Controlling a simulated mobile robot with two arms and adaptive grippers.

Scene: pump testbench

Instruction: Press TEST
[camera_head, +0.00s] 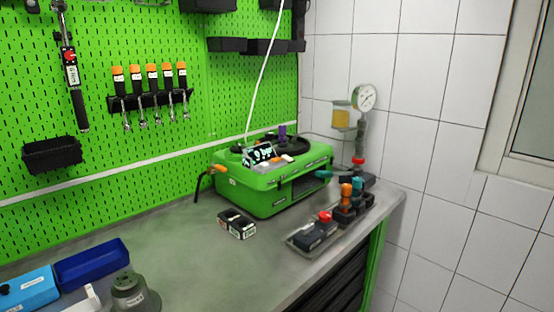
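The green pump testbench (240,196) stands on the grey workbench against the pegboard. A small tilted display (258,154) on its top shows a pressure reading that looks like "9 bar". Several small controls sit around the display, but their labels are too small to read, so I cannot tell which one is TEST. A small black box (237,224) with white labels lies on the bench in front of the testbench; its lettering is not legible. Neither my left nor my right gripper shows in the head view.
A tray (301,247) at the right front edge holds a dark block with a red top (325,216) and several coloured fittings. A pressure gauge (363,97) stands behind. A blue bin (92,264) and a grey bell-shaped part (132,293) are at lower left. Mid-bench is clear.

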